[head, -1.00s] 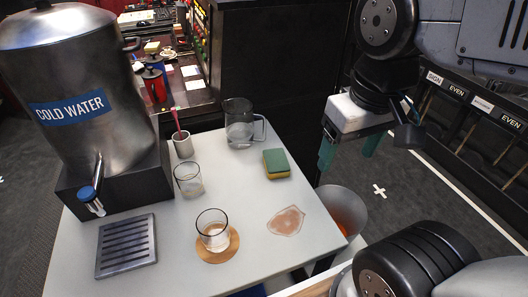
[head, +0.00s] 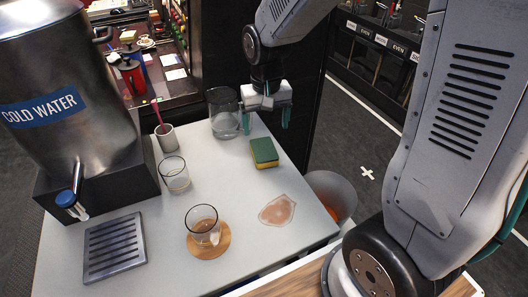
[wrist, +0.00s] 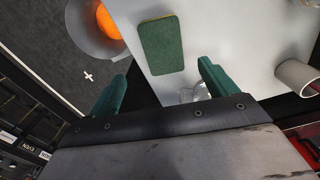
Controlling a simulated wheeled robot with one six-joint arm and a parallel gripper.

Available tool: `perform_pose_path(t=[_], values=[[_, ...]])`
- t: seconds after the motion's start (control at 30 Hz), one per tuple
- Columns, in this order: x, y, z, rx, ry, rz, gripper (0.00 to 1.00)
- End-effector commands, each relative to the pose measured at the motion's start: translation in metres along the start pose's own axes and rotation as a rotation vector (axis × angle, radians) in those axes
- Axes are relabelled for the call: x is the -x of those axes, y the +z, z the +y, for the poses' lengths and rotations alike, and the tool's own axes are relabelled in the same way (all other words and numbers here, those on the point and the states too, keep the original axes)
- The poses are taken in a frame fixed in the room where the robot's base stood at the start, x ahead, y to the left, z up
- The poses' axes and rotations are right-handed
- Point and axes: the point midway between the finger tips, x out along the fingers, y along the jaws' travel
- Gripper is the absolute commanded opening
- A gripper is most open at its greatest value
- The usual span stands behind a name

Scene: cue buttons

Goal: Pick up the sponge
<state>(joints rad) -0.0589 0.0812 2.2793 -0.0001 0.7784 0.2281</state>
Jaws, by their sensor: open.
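The sponge (head: 264,152), green on top and yellow below, lies flat near the right edge of the white table (head: 130,205). In the wrist view the sponge (wrist: 162,45) shows its green face, ahead of the fingertips and roughly between their lines. My gripper (head: 266,118) is open and empty, above the table's far right corner, behind and above the sponge in the head view. Its two green fingers (wrist: 158,82) stand wide apart in the wrist view. Nothing touches the sponge.
A glass pitcher (head: 224,115) stands close to the left of my gripper. A grey bin (head: 331,190) is beside the table's right edge. A spill (head: 277,210), a glass on a coaster (head: 206,240), another glass (head: 174,177) and a cup (head: 166,139) are on the table.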

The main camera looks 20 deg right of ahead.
Motion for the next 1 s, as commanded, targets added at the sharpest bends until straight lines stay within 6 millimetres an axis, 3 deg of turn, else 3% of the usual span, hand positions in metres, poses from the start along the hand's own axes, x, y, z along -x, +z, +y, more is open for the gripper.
perform_pose_path(t=[0.63,0.97,1.0], values=[[-0.077,0.002,-0.005,-0.005,0.001,-0.005,0.85],[-0.084,0.002,-0.005,-0.005,0.0,-0.002,0.85],[-0.084,0.002,-0.005,-0.005,0.0,-0.002,0.73]])
